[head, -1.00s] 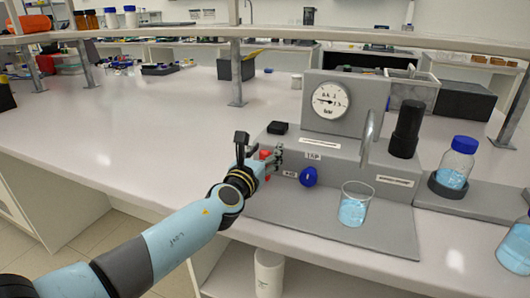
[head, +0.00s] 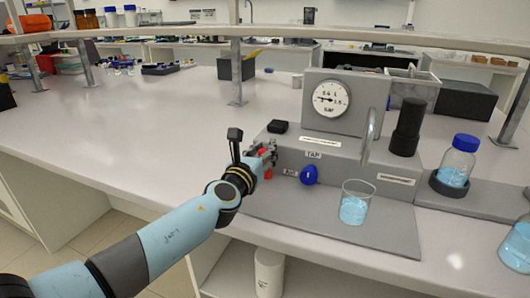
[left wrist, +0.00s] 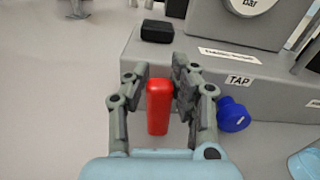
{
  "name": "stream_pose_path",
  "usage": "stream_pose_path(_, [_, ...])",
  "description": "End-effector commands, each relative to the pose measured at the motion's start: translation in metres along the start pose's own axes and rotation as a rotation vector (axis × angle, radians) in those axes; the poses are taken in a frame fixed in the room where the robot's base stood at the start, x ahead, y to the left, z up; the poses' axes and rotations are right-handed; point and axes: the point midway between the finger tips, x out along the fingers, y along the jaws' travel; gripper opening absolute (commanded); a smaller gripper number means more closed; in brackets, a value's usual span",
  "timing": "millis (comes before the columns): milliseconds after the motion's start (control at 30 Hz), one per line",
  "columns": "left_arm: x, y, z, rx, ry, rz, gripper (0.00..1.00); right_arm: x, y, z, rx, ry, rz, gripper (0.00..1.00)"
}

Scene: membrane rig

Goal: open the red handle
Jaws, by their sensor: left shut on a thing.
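The red handle (left wrist: 158,106) stands at the left end of the grey rig's front, near the TAP label, and looks upright in the left wrist view. My left gripper (left wrist: 160,85) is shut on it, with one finger on each side. In the head view the left gripper (head: 268,157) hides most of the red handle (head: 266,153); only small red patches show. My right gripper is not in view.
A blue knob (head: 309,176) sits right of the handle, with a glass beaker (head: 354,203) of blue liquid under the curved spout. A pressure gauge (head: 331,98) stands above. A small black block (head: 278,126) lies on the rig.

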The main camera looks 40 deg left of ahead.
Motion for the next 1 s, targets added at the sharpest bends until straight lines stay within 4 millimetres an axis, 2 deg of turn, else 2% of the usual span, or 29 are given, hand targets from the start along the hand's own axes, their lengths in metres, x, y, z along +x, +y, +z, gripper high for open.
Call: stream_pose_path(1000, [0.0,0.034,-0.021,-0.929,0.0,0.001,0.0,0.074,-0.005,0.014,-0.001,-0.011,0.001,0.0])
